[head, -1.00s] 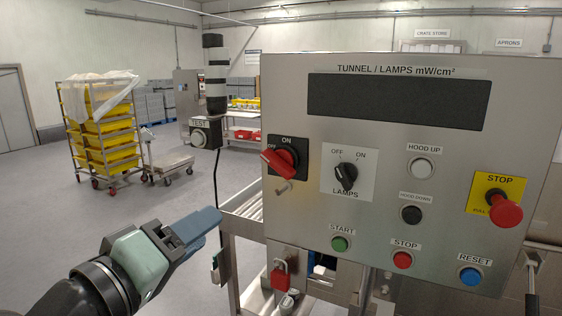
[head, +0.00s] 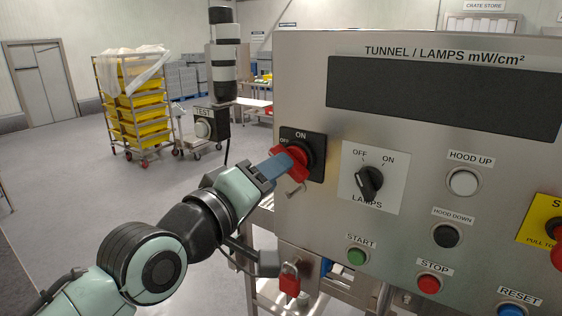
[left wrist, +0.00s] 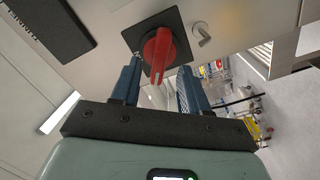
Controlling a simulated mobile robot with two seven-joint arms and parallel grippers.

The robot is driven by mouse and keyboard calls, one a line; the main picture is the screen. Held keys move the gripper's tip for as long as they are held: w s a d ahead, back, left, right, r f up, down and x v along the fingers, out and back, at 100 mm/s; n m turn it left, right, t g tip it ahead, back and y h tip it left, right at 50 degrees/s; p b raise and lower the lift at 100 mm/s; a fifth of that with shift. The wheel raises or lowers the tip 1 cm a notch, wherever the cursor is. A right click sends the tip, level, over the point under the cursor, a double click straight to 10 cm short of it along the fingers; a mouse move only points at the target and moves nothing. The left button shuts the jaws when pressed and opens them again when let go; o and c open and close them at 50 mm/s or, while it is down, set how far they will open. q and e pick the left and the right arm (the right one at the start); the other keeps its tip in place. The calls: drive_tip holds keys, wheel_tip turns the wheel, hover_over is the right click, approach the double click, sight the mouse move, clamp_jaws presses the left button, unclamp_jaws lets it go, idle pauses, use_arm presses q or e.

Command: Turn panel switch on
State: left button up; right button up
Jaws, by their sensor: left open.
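The red rotary handle (head: 293,160) sits on a black square plate marked OFF and ON at the left of the steel control panel (head: 420,45). Its exact angle in the head view is partly hidden by my fingers. My left gripper (head: 268,169) is at the handle, its blue fingers reaching it from the lower left. In the left wrist view the red handle (left wrist: 158,52) stands between the two open fingers of my left gripper (left wrist: 157,84), with visible gaps on both sides. My right gripper is out of view.
A black LAMPS selector (head: 369,183) is right of the red handle. A TEST box (head: 209,123) with a striped lamp column (head: 224,50) stands close left of the panel. A red padlock (head: 289,279) hangs below. Behind are a yellow crate rack (head: 135,110) and open floor.

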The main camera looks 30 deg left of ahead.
use_arm(q)
drive_tip(key=w, duration=0.3)
drive_tip(key=shift+d+p, duration=0.15)
drive_tip(key=shift+p, duration=0.15)
clamp_jaws()
drive_tip(key=shift+m, duration=0.3)
drive_tip(key=m+b, duration=0.3)
drive_tip(key=m, duration=0.7)
drive_tip(key=shift+m+b, duration=0.3)
drive_tip(key=shift+m, duration=0.1)
